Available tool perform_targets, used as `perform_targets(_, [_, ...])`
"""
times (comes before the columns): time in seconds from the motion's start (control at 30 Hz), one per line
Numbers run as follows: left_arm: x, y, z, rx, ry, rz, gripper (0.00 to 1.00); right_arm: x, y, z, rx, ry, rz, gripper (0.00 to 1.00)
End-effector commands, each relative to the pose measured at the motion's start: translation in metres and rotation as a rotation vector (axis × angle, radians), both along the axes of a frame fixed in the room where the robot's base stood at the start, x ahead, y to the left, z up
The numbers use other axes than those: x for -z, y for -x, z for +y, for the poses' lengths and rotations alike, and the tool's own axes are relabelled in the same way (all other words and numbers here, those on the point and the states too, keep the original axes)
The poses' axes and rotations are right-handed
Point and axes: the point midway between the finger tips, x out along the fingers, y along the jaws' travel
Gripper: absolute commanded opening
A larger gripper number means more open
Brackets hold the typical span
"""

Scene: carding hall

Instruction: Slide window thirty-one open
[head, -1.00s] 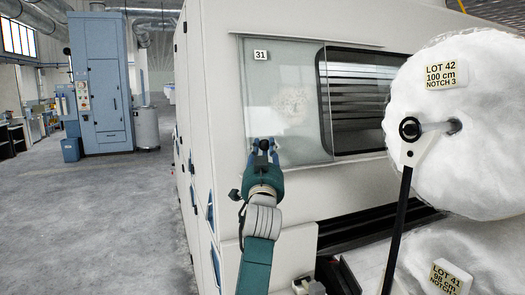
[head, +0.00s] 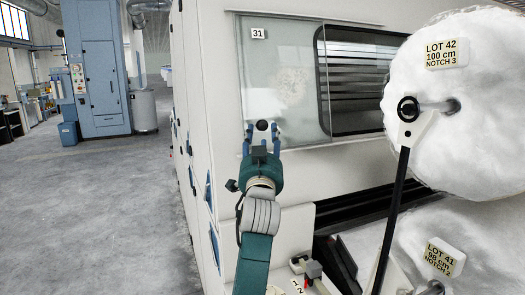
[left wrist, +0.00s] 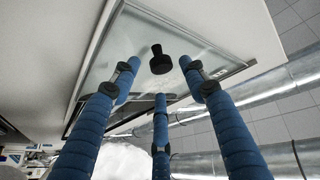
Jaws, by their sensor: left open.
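Window 31 is a clear glass pane (head: 285,60) with a "31" label at its top left, set in the pale machine side. A black round knob (head: 262,125) stands out from the pane's lower left part. My left gripper (head: 262,130) is open, its blue fingertips on either side of the knob in the head view. In the left wrist view the knob (left wrist: 160,64) sits beyond and between the three spread fingers, with gaps showing around it. My right gripper is not in view.
Right of the pane is a dark-framed slatted window area (head: 355,80). A large white fibre roll, lot 42 (head: 440,120), bulges at the right, with lot 41 (head: 470,235) below. A black bar (head: 392,220) stands before them. The floor (head: 100,210) at left is clear.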

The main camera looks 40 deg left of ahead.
Motion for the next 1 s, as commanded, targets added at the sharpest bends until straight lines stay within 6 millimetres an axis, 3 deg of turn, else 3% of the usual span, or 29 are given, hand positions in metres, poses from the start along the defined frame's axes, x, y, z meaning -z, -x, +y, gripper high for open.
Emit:
perform_targets(0.2, [0.018,0.034,-0.03,0.002,0.003,0.002,0.44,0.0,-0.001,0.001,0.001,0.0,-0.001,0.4])
perform_targets(0.4, [0.027,0.054,-0.046,0.001,0.001,0.002,0.44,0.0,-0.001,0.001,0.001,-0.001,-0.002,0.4])
perform_targets(1.0, [0.029,0.06,-0.05,0.001,0.0,0.001,0.44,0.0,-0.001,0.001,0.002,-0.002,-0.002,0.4])
